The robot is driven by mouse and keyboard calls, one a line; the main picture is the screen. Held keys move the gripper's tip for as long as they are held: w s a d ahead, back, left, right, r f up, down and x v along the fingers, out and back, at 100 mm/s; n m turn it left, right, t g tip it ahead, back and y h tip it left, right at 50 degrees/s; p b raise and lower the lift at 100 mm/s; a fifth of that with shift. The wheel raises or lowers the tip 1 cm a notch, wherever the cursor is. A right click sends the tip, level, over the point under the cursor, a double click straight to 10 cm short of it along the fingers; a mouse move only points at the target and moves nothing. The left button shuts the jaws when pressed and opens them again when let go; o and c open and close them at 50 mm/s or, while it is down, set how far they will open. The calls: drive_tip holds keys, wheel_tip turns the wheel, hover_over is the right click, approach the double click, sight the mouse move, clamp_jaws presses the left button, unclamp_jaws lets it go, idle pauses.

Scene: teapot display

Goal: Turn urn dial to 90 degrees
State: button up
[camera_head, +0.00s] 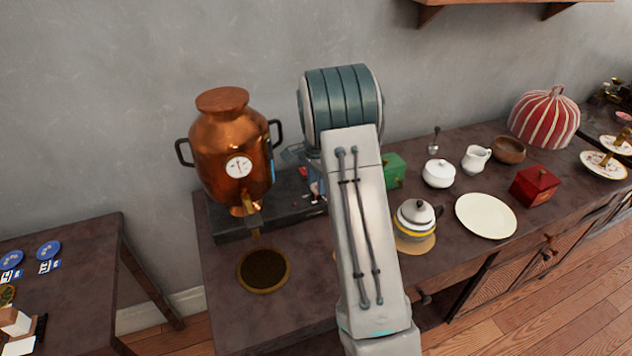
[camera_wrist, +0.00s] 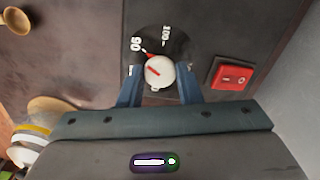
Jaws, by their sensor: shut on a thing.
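The urn dial (camera_wrist: 181,49) shows in the wrist view as a dark round scale marked 90 and 100, with a pale round knob (camera_wrist: 160,72) at its middle. A red line on the knob slants up and left, toward the 90 side. A small red mark sits on the scale near 90. My gripper (camera_wrist: 159,92) is shut on the knob, with one blue-grey finger on each side. In the head view the copper urn (camera_head: 228,130) stands left of my arm. My arm hides the dial and most of the gripper there.
A red switch (camera_wrist: 231,76) sits right of the dial. The urn's dark base (camera_head: 240,222) lies beneath it. A lidded pot (camera_head: 416,214), a white plate (camera_head: 486,216) and a red box (camera_head: 534,187) stand right of my arm. A round drip mat (camera_head: 264,270) lies in front.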

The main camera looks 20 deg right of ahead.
idle(0.3)
drive_tip(key=o, duration=1)
drive_tip(key=shift+c, duration=0.2)
drive_tip(key=shift+r, duration=0.1)
wheel_tip(320, 180, up, 14)
drive_tip(key=shift+f, duration=0.2)
